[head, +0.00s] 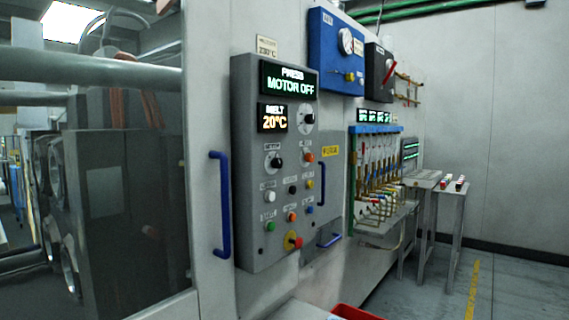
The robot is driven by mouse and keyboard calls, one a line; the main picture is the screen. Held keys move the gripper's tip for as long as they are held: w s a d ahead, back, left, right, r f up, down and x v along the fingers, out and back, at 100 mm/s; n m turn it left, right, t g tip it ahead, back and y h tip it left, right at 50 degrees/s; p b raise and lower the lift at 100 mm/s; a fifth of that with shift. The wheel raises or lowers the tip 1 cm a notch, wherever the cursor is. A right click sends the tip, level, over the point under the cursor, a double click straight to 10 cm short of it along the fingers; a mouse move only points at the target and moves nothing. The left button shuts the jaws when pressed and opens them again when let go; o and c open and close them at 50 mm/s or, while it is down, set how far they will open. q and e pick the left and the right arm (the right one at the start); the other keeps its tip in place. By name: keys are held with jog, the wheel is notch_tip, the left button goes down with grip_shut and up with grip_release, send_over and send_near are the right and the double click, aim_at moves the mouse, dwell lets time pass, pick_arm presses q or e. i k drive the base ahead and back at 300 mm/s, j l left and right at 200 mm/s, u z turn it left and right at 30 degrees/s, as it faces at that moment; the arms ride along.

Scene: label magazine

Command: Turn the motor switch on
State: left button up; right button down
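A grey control panel (240,170) stands upright on the machine's wall, left of the picture's middle. Its upper display (290,80) reads "PRESS MOTOR OFF". A lower display (274,118) reads "MELT 20°C". A black rotary switch (276,161) on a round pale plate sits below the melt display; the small label above it seems to read "MOTOR". A second dark knob (307,119) is right of the melt display. The exact pointing direction of both knobs is too small to tell. Neither of my grippers is in view.
Several coloured buttons, including a green one (270,226), and a red stop knob (293,242) fill the lower panel. A blue handle (220,205) stands out left of it. A red bin (352,313) is below. Tables (450,190) stand at right, beside open floor.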

aim_at(277, 162)
jog(key=i+l+u, duration=0.2)
jog(key=l, duration=0.35)
jog(key=i+l+u, duration=0.2)
jog(key=l, duration=0.35)
jog(key=i+l+u, duration=0.2)
jog(key=l, duration=0.45)
jog(key=i+l+u, duration=0.25)
jog(key=l, duration=0.4)
jog(key=i+l+u, duration=0.2)
jog(key=l, duration=0.45)
jog(key=l+u, duration=0.2)
jog(key=l, duration=0.45)
